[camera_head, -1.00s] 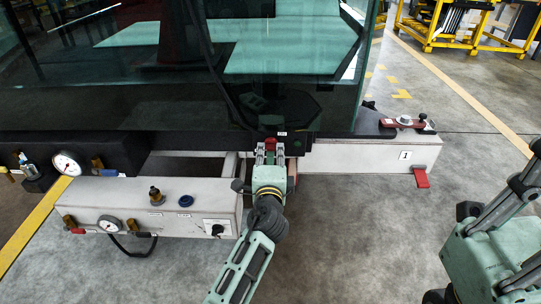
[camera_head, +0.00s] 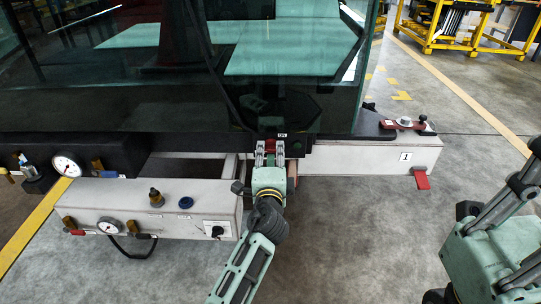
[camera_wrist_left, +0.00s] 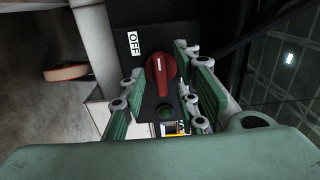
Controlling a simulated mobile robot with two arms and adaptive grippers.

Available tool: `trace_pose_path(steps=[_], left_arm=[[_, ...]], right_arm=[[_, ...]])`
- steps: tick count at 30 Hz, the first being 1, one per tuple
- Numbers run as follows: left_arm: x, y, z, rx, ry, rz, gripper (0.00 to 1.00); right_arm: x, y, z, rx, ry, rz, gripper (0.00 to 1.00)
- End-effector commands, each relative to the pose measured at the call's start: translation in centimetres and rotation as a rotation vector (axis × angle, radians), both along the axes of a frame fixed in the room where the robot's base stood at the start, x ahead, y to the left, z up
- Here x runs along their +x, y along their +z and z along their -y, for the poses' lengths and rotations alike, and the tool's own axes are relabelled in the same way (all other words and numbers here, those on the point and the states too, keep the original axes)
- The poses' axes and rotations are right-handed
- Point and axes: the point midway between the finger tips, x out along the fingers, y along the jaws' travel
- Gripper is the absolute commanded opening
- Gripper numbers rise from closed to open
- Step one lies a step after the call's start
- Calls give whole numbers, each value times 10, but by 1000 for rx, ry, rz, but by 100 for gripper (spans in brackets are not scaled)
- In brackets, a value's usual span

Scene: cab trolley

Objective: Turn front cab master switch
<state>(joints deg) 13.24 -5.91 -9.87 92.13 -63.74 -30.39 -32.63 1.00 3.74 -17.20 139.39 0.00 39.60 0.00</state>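The front cab master switch is a red rotary knob (camera_wrist_left: 160,73) on a black panel, with a white "OFF" label (camera_wrist_left: 134,43) and a round dark green button (camera_wrist_left: 166,111) beside it. The knob also shows as a small red spot in the head view (camera_head: 270,145), at the lower edge of the cab glass. My left gripper (camera_head: 270,156) is in front of it. In the left wrist view the fingers of the left gripper (camera_wrist_left: 160,92) are spread on both sides of the knob, with gaps visible. Only part of my right arm shows at lower right in the head view; its gripper is out of view.
A white box (camera_head: 100,205) with gauges, knobs and valves stands left of my left arm. A white beam (camera_head: 350,159) marked "1" with red parts lies to the right. Dark cab glass (camera_head: 130,110) rises behind. Grey floor (camera_head: 350,240) in front is clear.

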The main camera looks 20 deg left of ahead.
Motion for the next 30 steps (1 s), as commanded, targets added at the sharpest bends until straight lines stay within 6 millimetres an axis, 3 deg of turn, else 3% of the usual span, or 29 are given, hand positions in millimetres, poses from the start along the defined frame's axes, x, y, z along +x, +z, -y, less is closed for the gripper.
trace_pose_path(steps=[8,21,30], left_arm=[[-17,-1,5,0,-1,0,29],[-100,-1,29,-1,0,-2,29],[-116,0,33,-1,0,0,29]], right_arm=[[-1,0,1,3,-1,1,0],[-1,0,0,1,0,0,0],[-1,0,0,0,0,0,0]])
